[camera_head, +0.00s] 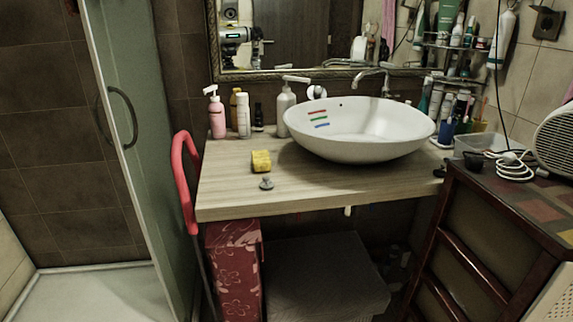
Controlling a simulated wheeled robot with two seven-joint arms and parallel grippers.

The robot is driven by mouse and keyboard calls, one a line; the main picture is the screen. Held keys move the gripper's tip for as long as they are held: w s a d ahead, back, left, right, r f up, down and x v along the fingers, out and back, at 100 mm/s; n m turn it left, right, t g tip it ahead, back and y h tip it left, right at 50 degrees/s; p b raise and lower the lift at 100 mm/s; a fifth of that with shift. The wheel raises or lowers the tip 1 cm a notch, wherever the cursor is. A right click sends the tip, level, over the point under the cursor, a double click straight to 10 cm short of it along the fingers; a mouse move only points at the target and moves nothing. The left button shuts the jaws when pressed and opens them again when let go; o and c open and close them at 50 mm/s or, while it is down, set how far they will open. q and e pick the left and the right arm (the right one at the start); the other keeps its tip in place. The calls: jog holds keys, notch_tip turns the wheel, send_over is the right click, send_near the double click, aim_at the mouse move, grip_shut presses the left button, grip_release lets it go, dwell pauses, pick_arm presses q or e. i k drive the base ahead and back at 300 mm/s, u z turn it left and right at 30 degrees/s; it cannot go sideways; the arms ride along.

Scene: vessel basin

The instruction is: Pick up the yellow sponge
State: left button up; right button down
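The yellow sponge (261,161) sits on the left part of the wooden counter (330,188), in front of the bottles and left of the white basin. It is apart from the basin, with bare wood around it. Neither of my grippers shows in the head view.
The white vessel basin (362,148) fills the counter's right side. A small grey knob-like object (266,184) lies in front of the sponge. A pink bottle (216,114) and other bottles stand behind. A red handle (183,178) rises at the left edge. A dark wooden cabinet (480,225) stands right.

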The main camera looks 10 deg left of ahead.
aim_at(260, 159)
jog(key=z, duration=1.45)
jog(key=i, duration=1.05)
jog(key=u, duration=0.75)
